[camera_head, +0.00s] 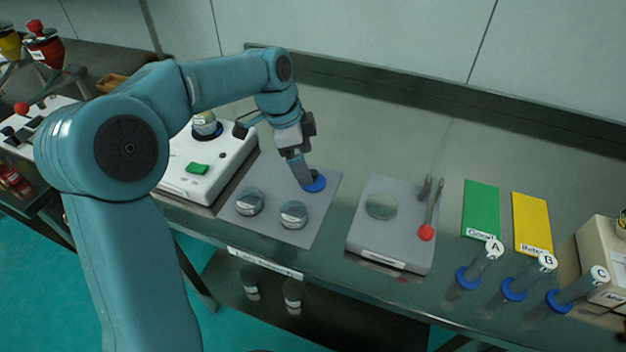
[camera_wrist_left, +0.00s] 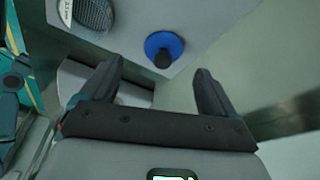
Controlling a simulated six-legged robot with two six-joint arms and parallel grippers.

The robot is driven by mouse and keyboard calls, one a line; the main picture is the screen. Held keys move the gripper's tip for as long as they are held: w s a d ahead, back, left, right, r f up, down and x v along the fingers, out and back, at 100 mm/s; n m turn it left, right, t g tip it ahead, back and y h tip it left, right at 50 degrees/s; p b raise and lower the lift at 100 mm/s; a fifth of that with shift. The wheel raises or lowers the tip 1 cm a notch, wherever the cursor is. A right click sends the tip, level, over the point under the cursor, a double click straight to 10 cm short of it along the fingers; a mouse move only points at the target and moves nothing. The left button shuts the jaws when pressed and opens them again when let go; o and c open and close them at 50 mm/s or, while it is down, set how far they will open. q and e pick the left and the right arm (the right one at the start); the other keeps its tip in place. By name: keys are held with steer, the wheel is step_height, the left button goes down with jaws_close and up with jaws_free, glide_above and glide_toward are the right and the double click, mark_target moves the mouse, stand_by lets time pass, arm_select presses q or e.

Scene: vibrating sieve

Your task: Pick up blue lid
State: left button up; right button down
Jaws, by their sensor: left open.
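The blue lid (camera_head: 318,184) is a round disc on the grey mat (camera_head: 327,205), near its far right corner. In the left wrist view the blue lid (camera_wrist_left: 176,43) shows a dark knob at its lower edge, just ahead of the gap between my fingers. My left gripper (camera_head: 306,183) points down at the lid and partly hides it in the head view. In the left wrist view the left gripper (camera_wrist_left: 159,70) is open, with nothing between its fingers. Whether the fingertips touch the lid, I cannot tell. My right gripper is not in view.
Two round metal pieces stand on the mat, one at left (camera_head: 249,202) and one nearer the front (camera_head: 293,214). A white machine (camera_head: 185,180) stands left of the mat. A grey device with a red-knobbed lever (camera_head: 426,232) stands right. Labelled tubes (camera_head: 483,262) stand farther right.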

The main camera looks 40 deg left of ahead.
mark_target(313, 172)
arm_select(q)
steer(key=x, duration=0.5)
steer(key=shift+w+d+f, duration=0.15)
steer(key=shift+w, duration=0.2)
steer(key=shift+c, duration=0.3)
steer(key=c, duration=1.1)
steer(key=shift+w, duration=0.1)
